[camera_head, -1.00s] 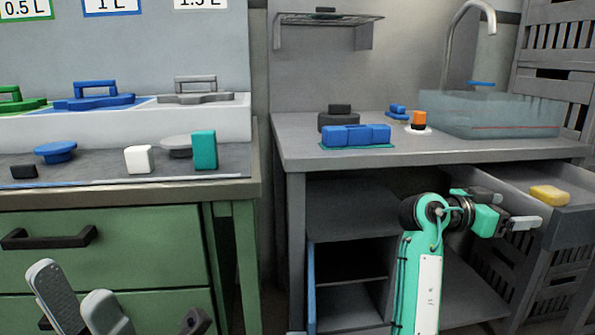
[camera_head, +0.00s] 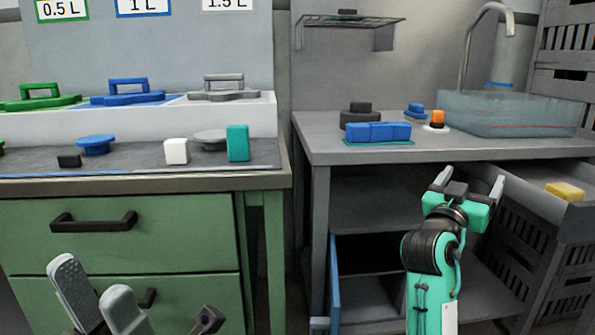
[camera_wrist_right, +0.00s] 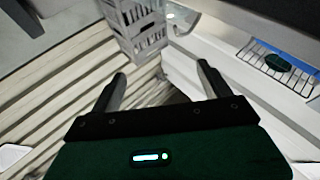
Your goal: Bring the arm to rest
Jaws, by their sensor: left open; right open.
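My right gripper (camera_head: 470,183) is raised in front of the grey sink table in the head view. Its fingers are apart and empty. The right wrist view also shows its two fingers (camera_wrist_right: 162,85) spread with nothing between them. My left gripper (camera_head: 95,292) is at the lower left of the head view, in front of the green drawer cabinet (camera_head: 165,262). Its fingers are apart and hold nothing.
The grey table (camera_head: 325,150) carries a blue block (camera_head: 377,131), a dark round object (camera_head: 360,117), an orange-topped object (camera_head: 437,118) and a clear basin (camera_head: 515,115). An open drawer (camera_head: 577,218) at right holds a yellow item (camera_head: 565,191). The left bench holds several small objects.

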